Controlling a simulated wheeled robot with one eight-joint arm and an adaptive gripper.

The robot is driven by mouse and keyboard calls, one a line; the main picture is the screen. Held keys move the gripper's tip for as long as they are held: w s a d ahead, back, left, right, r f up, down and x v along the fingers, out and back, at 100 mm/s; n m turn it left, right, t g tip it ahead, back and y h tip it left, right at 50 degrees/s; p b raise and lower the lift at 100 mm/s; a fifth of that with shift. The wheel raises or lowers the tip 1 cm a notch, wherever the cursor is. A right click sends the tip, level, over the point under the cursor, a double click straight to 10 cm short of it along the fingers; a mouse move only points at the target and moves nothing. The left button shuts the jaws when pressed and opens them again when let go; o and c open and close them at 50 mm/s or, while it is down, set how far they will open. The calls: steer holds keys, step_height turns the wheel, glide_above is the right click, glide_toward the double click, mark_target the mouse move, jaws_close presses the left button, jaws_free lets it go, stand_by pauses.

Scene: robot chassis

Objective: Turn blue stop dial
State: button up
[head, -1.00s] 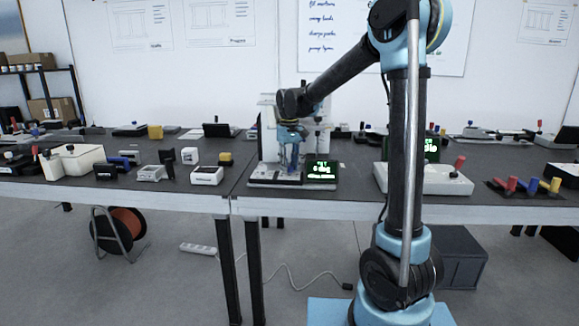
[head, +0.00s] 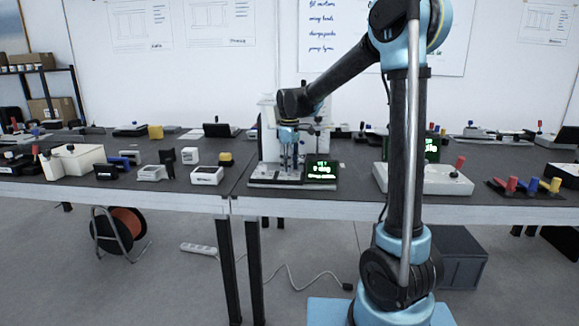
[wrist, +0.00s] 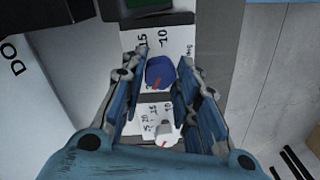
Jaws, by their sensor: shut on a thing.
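The blue stop dial (wrist: 159,72) with a red pointer mark sits on a white scale plate with printed numbers in the wrist view. My gripper (wrist: 157,80) has a finger on each side of it and is shut on it. In the head view, my gripper (head: 288,158) points down over the device on the front bench; the dial cannot be made out there. A lit green display (head: 322,171) stands at the right of the device, with a small one-digit reading in degrees.
A white knob (wrist: 165,133) with its own scale lies nearer the palm. A white box with a red lever (head: 425,180) stands to the right. Small instruments, including a white one (head: 206,176), stand to the left. The bench's front edge is close to the device.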

steer(key=shift+w, duration=0.1)
stand_by(0.4)
steer(key=o, duration=1.1)
steer(key=shift+c, duration=0.2)
steer(key=shift+r, duration=0.15)
step_height(320, 180, up, 12)
steer(key=shift+f, duration=0.2)
